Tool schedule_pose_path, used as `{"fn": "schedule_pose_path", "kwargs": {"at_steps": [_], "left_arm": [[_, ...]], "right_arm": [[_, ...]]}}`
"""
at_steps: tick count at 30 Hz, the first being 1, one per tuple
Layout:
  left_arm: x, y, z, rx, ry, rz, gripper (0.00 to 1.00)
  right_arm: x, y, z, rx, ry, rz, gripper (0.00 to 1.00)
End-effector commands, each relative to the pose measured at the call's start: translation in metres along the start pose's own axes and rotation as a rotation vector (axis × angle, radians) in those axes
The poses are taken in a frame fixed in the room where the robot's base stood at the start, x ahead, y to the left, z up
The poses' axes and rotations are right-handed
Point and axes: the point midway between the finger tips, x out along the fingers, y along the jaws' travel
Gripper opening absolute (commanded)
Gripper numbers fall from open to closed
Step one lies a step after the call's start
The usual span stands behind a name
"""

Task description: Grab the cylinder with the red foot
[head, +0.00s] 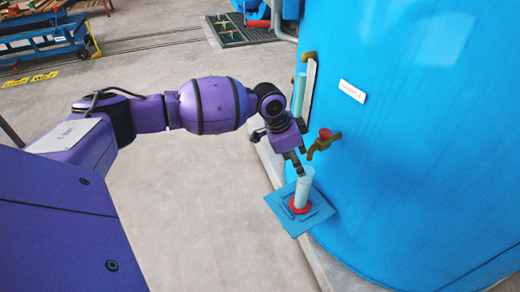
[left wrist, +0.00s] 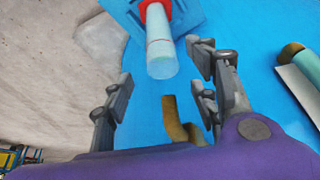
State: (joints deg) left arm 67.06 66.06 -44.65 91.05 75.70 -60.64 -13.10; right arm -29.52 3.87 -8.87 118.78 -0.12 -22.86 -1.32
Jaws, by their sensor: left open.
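The cylinder (head: 305,185) is pale, translucent and upright, with a red foot (head: 300,207) on a blue plate (head: 316,217) beside the big blue tank. In the left wrist view the cylinder (left wrist: 160,45) points toward me, with the red foot (left wrist: 152,8) at the top edge. My left gripper (head: 297,163) is open, just above and slightly left of the cylinder's top. In the left wrist view the cylinder's open end lies just beyond the fingertips (left wrist: 162,75), with nothing held between them. My right gripper is not in view.
A brass tap (head: 322,143) with a red knob sticks out from the blue tank (head: 420,130), close to the right of my left gripper; its spout (left wrist: 178,118) also shows near my fingers. A vertical sight tube (head: 300,92) stands behind. The floor to the left is clear.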

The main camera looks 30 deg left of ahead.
Motion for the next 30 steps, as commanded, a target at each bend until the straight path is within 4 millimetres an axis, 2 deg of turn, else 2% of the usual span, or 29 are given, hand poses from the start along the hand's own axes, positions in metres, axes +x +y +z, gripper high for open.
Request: {"fn": "schedule_pose_path", "kwargs": {"at_steps": [7, 11, 15, 24, 30], "left_arm": [[0.028, -0.001, -0.008, 0.002, 0.005, -0.001, 0.54], [0.047, -0.002, -0.015, 0.002, 0.004, -0.001, 0.54], [0.065, -0.003, -0.014, 0.002, 0.002, -0.001, 0.54], [0.070, -0.003, -0.015, 0.002, 0.004, -0.002, 0.54], [0.070, -0.003, -0.015, 0.002, 0.004, -0.002, 0.29]], "right_arm": [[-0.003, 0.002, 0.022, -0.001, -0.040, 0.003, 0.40], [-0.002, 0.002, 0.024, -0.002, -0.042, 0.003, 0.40], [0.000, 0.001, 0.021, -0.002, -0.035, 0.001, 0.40], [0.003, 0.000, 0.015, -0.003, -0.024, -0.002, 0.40], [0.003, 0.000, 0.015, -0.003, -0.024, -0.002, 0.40]]}}
